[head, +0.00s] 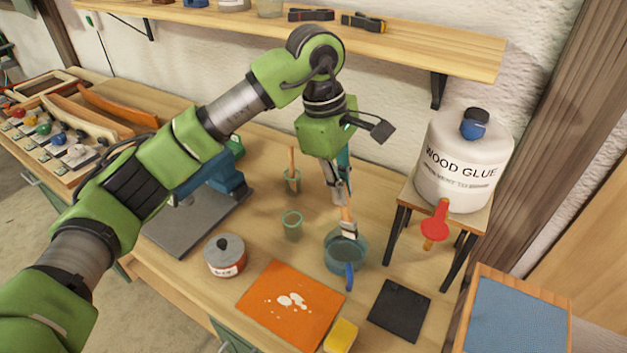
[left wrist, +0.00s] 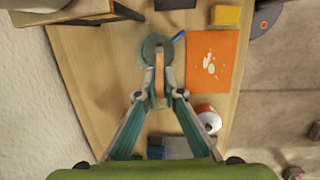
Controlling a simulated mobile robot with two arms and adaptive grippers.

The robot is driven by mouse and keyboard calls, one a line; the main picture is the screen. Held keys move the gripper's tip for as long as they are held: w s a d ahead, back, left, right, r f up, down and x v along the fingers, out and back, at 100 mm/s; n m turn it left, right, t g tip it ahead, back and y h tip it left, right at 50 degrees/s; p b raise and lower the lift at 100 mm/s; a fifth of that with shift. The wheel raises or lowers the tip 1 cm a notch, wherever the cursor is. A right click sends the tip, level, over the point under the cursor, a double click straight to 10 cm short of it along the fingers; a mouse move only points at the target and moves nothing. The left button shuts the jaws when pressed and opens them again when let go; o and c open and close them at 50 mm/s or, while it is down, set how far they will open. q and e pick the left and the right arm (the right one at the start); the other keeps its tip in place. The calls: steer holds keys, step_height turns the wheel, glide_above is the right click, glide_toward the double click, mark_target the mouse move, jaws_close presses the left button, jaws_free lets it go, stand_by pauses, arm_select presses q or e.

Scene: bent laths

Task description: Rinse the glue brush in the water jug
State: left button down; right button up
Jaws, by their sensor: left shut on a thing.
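My left gripper (head: 342,196) is shut on the wooden handle of the glue brush (head: 347,213). The brush points down, slightly tilted, with its pale bristle end at the mouth of the water jug (head: 334,262). I cannot tell whether the bristle tips are inside the jug or just above it. The jug is see-through blue-grey with a blue handle facing the front. In the left wrist view the brush handle (left wrist: 160,78) lies between the fingertips, and the round jug (left wrist: 150,46) shows just beyond it. My right gripper is not in view.
A wood glue drum (head: 465,155) with a red tap stands on a stand right of the jug. An orange mat (head: 270,316), yellow sponge (head: 341,335), dark square (head: 399,310), tin (head: 225,260) and green-rimmed glass (head: 292,228) surround it. A shelf (head: 400,45) runs above.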

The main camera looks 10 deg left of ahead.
mark_target(341, 211)
arm_select(q)
steer(key=shift+f+b, duration=1.2)
steer(key=shift+f, duration=1.2)
step_height(341, 211, down, 7)
steer(key=b, duration=0.5)
steer(key=shift+r+b, duration=0.15)
steer(key=shift+b, duration=0.2)
steer(key=shift+r, duration=0.1)
steer(key=shift+r+p, duration=2.4)
steer(key=shift+r, duration=2.35)
